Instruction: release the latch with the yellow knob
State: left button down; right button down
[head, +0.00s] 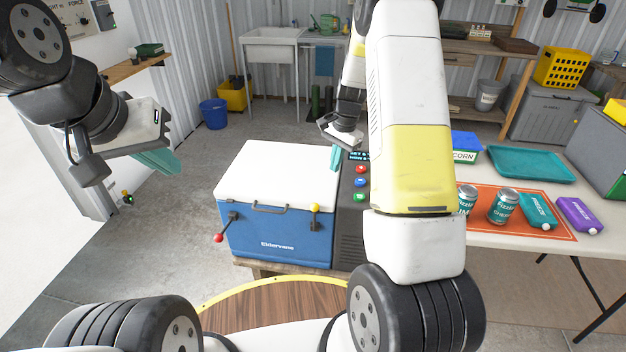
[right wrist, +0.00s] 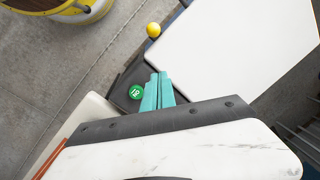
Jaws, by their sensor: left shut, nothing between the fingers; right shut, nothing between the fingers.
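A blue cooler (head: 275,235) with a white lid (head: 280,175) stands at centre in the head view, its lid lying flat. The yellow knob (head: 315,208) sits on a dark latch (head: 314,222) at the right of the cooler's front, near the lid's edge. The yellow knob also shows in the right wrist view (right wrist: 153,30). A second latch with a red knob (head: 219,238) angles down at the front left. My right gripper (head: 335,158) is shut and empty above the button panel, behind the yellow knob and apart from it. My left gripper (head: 160,162) is shut and empty, left of the cooler.
The dark button panel (head: 352,215) beside the cooler has red, blue and green buttons; the green button (right wrist: 136,92) is near my right fingertips in the wrist view. A table with cans (head: 503,206) on an orange mat (head: 560,224) stands to the right.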

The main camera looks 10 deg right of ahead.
jog(key=shift+f, duration=0.25)
send_near(320, 204)
jog(key=w+d+f, duration=0.1)
jog(key=f, duration=0.1)
jog(key=w+f, duration=0.1)
jog(key=d+f, duration=0.1)
jog(key=f, duration=0.1)
jog(key=shift+w+d+f, duration=0.3)
jog(key=shift+w+f, duration=0.05)
jog(key=shift+w, duration=0.05)
jog(key=s+a, duration=0.2)
jog(key=shift+a+f, duration=0.2)
jog(key=shift+a, duration=0.2)
jog(key=shift+s+a, duration=0.15)
jog(key=shift+a, duration=0.05)
